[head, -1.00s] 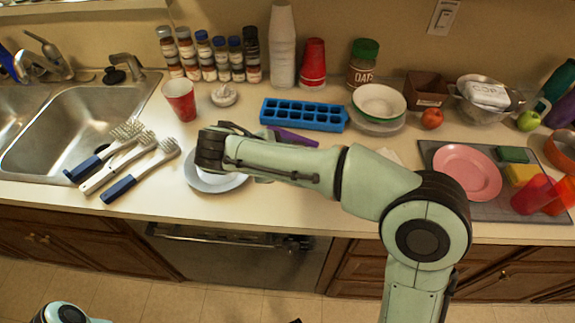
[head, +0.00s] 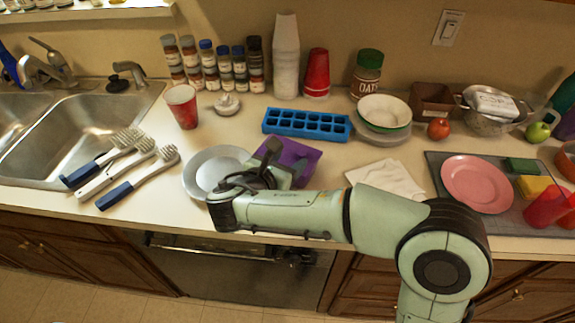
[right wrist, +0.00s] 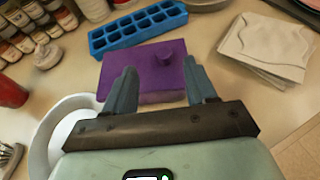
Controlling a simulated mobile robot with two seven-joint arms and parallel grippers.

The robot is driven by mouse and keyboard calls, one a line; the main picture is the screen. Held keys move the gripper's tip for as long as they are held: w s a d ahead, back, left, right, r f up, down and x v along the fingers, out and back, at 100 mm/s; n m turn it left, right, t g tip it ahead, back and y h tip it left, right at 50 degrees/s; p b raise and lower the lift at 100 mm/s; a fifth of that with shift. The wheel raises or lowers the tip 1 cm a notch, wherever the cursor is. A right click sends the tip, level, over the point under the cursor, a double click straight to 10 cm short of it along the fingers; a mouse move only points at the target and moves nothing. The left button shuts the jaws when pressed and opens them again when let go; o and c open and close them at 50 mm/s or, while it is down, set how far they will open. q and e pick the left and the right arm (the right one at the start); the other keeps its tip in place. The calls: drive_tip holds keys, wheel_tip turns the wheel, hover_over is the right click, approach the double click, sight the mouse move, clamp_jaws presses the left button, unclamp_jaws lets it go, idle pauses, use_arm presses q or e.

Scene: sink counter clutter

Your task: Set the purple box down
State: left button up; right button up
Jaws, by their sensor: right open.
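The purple box (head: 303,153) lies flat on the counter (head: 350,158), just in front of the blue ice cube tray. In the right wrist view the flat purple box (right wrist: 142,62) has a small raised purple knob on top. My right gripper (head: 284,160) is open at the near side of the box. In the right wrist view its two fingers (right wrist: 160,70) stand apart over the box's near edge, with no grip on it. Whether a finger touches the box I cannot tell. My left gripper is out of view.
A grey plate (head: 208,168) sits left of the box, partly behind my right gripper. The blue ice cube tray (head: 307,124) is behind it. White napkins (head: 388,178) lie to its right. Brushes (head: 125,165) lie by the sink. Bare counter separates box and napkins.

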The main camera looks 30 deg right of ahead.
sight(301, 153)
drive_tip(key=x, duration=0.5)
drive_tip(key=shift+s+d+f, duration=0.15)
drive_tip(key=shift+d+f, duration=0.05)
drive_tip(key=shift+d, duration=0.05)
clamp_jaws()
